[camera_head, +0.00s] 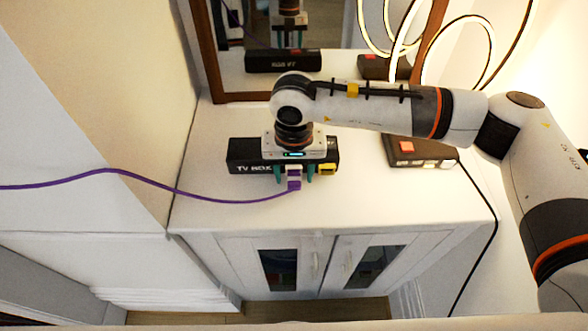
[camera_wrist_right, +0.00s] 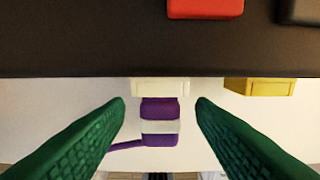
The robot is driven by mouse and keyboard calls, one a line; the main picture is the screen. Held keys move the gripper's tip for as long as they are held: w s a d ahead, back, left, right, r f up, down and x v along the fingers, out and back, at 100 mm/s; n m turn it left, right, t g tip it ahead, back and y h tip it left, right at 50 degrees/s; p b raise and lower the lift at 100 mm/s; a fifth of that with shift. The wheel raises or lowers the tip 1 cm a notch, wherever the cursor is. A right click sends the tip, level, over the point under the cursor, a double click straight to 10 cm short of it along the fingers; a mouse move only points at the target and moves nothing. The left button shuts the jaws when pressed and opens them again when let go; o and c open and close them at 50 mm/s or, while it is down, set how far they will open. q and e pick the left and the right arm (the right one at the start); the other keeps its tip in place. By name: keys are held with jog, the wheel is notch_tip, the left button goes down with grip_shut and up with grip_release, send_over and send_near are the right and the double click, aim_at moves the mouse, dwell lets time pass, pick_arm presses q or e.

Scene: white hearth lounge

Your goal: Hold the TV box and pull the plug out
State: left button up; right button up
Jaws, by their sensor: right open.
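The black TV box (camera_head: 245,153) lies on top of the white cabinet, its lettered front facing me. A purple plug with a white band (camera_head: 294,182) sits at a white socket on the box's front; its purple cable (camera_head: 120,178) runs off to the left. My right gripper (camera_head: 295,176) is over the box, pointing down, its green fingers on either side of the plug. In the right wrist view the plug (camera_wrist_right: 160,122) lies between the two open fingertips (camera_wrist_right: 160,108), with a gap on each side. The left gripper is not in view.
A yellow block (camera_head: 328,169) is on the box's front, right of the plug. A second dark box with a red top piece (camera_head: 420,152) sits to the right. A framed mirror (camera_head: 235,98) stands behind. The cabinet top (camera_head: 225,207) is clear in front.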

aim_at(294, 176)
notch_tip(294, 176, up, 12)
jog(key=b, duration=0.1)
dwell(0.5)
dwell(0.4)
